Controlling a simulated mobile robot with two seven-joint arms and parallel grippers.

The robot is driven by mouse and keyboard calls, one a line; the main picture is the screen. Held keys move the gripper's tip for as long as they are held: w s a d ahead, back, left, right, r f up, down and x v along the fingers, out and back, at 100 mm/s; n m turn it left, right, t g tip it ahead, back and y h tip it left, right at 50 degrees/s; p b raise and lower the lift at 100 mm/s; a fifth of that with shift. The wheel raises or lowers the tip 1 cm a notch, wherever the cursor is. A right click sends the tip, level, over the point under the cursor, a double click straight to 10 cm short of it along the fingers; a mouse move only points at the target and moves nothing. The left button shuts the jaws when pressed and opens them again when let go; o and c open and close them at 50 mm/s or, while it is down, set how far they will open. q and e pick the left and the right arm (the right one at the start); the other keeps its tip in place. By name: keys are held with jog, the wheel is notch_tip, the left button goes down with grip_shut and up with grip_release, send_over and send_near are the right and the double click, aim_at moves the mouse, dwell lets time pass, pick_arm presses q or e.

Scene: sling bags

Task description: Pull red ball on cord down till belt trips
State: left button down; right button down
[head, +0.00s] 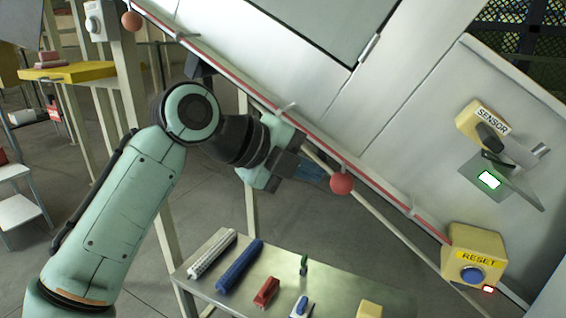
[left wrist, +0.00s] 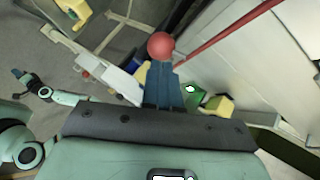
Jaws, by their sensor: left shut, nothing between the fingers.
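The red ball (head: 342,183) sits by the red cord (head: 395,205) that runs slantwise along the white machine's lower edge. My left gripper (head: 322,178) is just left of the ball in the head view, its blue fingers shut and empty. In the left wrist view the ball (left wrist: 161,45) is just beyond the shut fingertips (left wrist: 162,66); whether they touch it I cannot tell. My right gripper (left wrist: 18,75) appears small at the left of the left wrist view; its fingers are too small to read.
A yellow sensor box (head: 483,122) sits above a lit green indicator (head: 489,180). A yellow reset box (head: 474,256) has a blue button and a small red light. Another reddish ball (head: 131,20) is at upper left. A bench (head: 205,262) with several tools stands below.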

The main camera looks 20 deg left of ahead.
aim_at(335, 180)
pick_arm(q)
jog(key=shift+x, duration=1.9)
jog(key=shift+r, duration=0.1)
